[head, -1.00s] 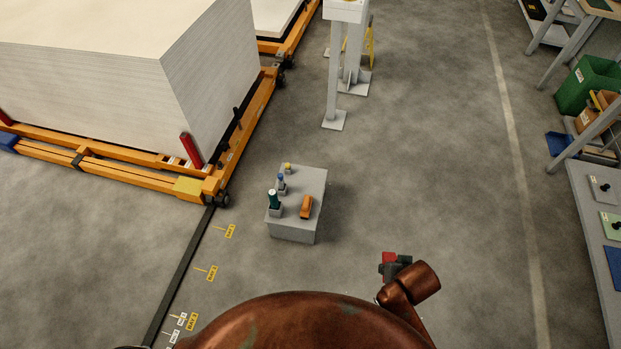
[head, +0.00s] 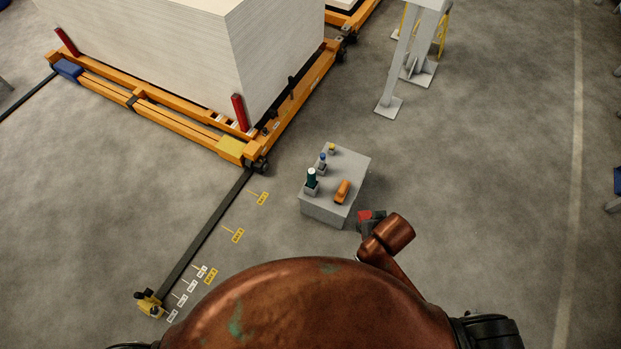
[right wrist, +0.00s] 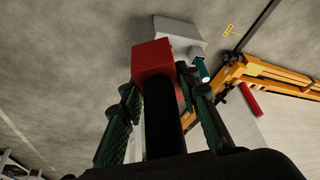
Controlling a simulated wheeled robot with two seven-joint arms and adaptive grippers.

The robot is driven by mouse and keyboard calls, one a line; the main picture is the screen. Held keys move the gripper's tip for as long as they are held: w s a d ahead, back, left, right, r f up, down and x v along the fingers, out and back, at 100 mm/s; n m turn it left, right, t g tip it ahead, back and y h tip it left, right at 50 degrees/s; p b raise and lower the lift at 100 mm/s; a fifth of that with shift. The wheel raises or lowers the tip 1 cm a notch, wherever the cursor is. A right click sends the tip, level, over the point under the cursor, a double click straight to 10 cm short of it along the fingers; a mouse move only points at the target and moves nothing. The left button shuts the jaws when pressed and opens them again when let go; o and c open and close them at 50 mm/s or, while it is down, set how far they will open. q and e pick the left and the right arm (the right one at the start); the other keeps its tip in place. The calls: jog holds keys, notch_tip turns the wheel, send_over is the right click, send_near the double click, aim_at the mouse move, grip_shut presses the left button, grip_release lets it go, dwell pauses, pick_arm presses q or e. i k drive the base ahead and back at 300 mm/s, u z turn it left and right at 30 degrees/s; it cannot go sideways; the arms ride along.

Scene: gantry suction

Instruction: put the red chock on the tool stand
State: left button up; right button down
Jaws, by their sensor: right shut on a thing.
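The red chock (head: 364,216) is held by my right gripper (head: 374,222), beside the near right corner of the grey tool stand in the head view. In the right wrist view the red chock (right wrist: 153,60) sits between the fingers of my right gripper (right wrist: 158,88), which is shut on it. The grey tool stand (head: 325,209) is a low block on the floor. It also shows beyond the chock in the right wrist view (right wrist: 180,30). My left gripper is not in view.
The stand carries a dark green bottle-like tool (head: 311,178), a small blue-topped item (head: 322,160), a small yellow item (head: 332,148) and an orange tool (head: 342,190). An orange pallet frame (head: 165,117) with a pale stack (head: 190,55) is behind left. Floor to the right is clear.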

aim_at(355, 173)
jog(key=u, duration=1.1)
jog(key=i, duration=1.75)
jog(key=z, duration=1.75)
